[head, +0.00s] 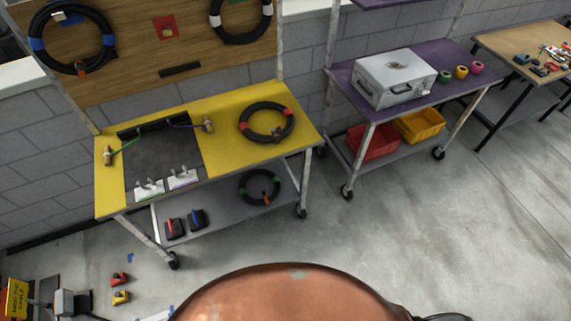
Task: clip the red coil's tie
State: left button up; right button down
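A black cable coil with red bands (262,138) lies flat on the right part of the yellow tabletop (225,110). One red band is on its left side and another on its upper right. A small brownish piece shows at its lower right inner edge; it is too small to tell whether this is a tie or whether it is fastened. Neither of my grippers is in view, and nothing of mine touches the coil.
A dark mat (160,158) with cables and clips fills the tabletop's left. A green-banded coil (245,190) lies on the shelf below. A blue-banded coil (38,45) hangs on the board. A purple cart (465,62) with a metal box (390,82) stands right. Floor in front is open.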

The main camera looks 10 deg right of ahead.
aim_at(278, 131)
jog(key=z, duration=0.1)
jog(key=k, duration=0.5)
jog(key=u, duration=0.7)
jog(key=i, duration=1.25)
jog(key=z, duration=0.7)
